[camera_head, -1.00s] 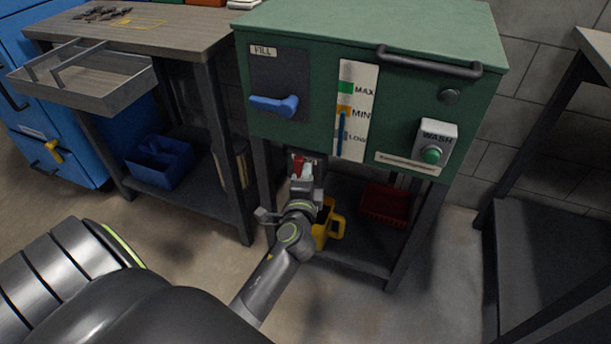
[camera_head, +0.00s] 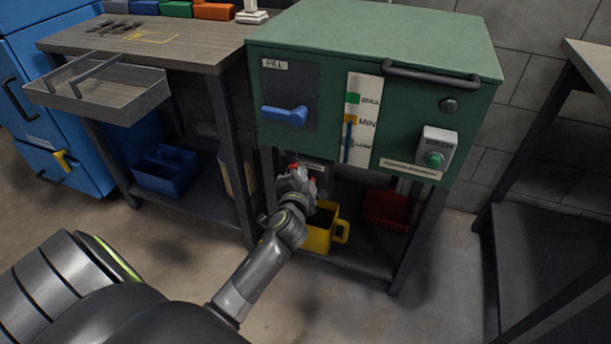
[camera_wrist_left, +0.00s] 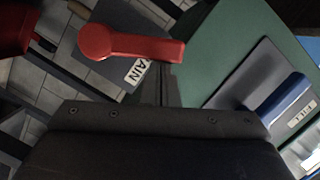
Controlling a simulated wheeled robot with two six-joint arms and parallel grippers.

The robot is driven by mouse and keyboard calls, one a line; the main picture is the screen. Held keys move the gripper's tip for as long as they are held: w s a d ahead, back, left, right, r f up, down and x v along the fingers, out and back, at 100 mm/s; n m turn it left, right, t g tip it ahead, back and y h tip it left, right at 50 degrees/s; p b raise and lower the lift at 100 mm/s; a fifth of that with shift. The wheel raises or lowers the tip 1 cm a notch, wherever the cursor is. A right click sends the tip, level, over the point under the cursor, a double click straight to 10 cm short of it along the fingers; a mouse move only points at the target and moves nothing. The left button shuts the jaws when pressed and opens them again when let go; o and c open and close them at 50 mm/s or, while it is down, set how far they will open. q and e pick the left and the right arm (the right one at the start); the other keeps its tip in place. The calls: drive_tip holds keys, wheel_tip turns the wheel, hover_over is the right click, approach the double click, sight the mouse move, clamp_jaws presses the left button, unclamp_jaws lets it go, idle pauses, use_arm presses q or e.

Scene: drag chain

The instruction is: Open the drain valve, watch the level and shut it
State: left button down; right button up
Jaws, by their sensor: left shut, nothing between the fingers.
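The red drain lever (camera_wrist_left: 125,45) lies across the upper middle of the left wrist view, beside a partly hidden white label ending in "AIN". In the head view the lever (camera_head: 312,185) is mostly hidden by my left gripper (camera_head: 297,172), below the green tank (camera_head: 400,100). My left gripper is shut and empty, close by the lever; I cannot tell if they touch. The level gauge (camera_head: 358,145) shows a blue column whose top is near the orange MIN mark. A yellow jug (camera_head: 318,238) stands on the shelf below. My right gripper is out of view.
The blue FILL lever (camera_head: 285,113) is on the tank's front left, the green WASH button (camera_head: 433,159) at right. A red bin (camera_head: 387,210) sits on the lower shelf. A workbench (camera_head: 150,45) with an open drawer stands left, a dark rack (camera_head: 545,230) right.

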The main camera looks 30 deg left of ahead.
use_arm(q)
drive_tip(key=s+a+f+n+h, duration=0.1)
drive_tip(key=a+f+n+h, duration=0.2)
drive_tip(key=a+n, duration=0.3)
drive_tip(key=f+n, duration=0.1)
drive_tip(key=n, duration=0.1)
drive_tip(key=shift+s+f+n, duration=0.2)
drive_tip(key=shift+n, duration=0.2)
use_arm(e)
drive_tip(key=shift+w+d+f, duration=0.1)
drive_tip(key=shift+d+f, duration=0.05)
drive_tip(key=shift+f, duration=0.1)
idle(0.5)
use_arm(q)
drive_tip(key=s+d+r+p, duration=0.2)
drive_tip(key=s+r+p, duration=0.3)
drive_tip(key=s, duration=0.4)
drive_tip(key=shift+s+d+r+p, duration=0.2)
drive_tip(key=shift+r+p, duration=0.1)
drive_tip(key=shift+r, duration=0.35)
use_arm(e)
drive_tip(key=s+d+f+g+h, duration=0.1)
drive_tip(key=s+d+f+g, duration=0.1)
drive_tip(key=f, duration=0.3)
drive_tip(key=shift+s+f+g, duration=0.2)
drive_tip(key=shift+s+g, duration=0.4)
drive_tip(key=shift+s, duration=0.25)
